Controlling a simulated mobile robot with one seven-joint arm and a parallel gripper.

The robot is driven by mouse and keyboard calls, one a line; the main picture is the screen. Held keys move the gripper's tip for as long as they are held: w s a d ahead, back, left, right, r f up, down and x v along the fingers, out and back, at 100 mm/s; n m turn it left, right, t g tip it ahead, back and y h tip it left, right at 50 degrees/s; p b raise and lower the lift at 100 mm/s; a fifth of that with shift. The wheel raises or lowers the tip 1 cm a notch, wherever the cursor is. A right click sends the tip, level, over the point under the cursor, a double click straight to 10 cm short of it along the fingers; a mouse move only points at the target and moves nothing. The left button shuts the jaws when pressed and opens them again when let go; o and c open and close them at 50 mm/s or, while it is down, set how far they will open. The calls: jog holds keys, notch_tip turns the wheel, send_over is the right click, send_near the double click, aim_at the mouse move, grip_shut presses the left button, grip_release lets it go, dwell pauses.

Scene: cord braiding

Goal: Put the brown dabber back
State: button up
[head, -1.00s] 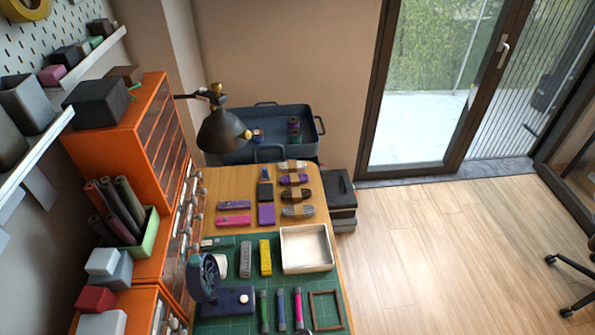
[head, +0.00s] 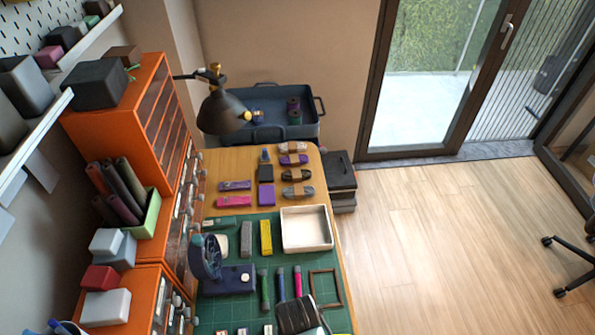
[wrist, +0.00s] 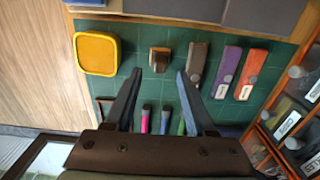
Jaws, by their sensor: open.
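A small brown block, which looks like the brown dabber (wrist: 159,58), rests on the green cutting mat (wrist: 148,88) in the wrist view. My gripper (wrist: 158,76) is open and empty, with its two dark fingers apart. The brown block shows just beyond and between the fingertips, not touched by them. In the head view my dark arm end (head: 297,314) is over the near part of the mat. The brown block cannot be made out there.
Pink, blue and green sticks (head: 281,285) lie beside a brown frame (head: 325,288). A yellow square tray (wrist: 97,54) is left of the block; long brown, purple and orange pieces (wrist: 225,72) lie right. A white tray (head: 306,229) is farther off. Orange drawers (head: 150,290) border the left.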

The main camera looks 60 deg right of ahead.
notch_tip(320, 180, up, 7)
jog(key=shift+f, duration=0.2)
dwell(0.6)
jog(key=shift+s, duration=0.1)
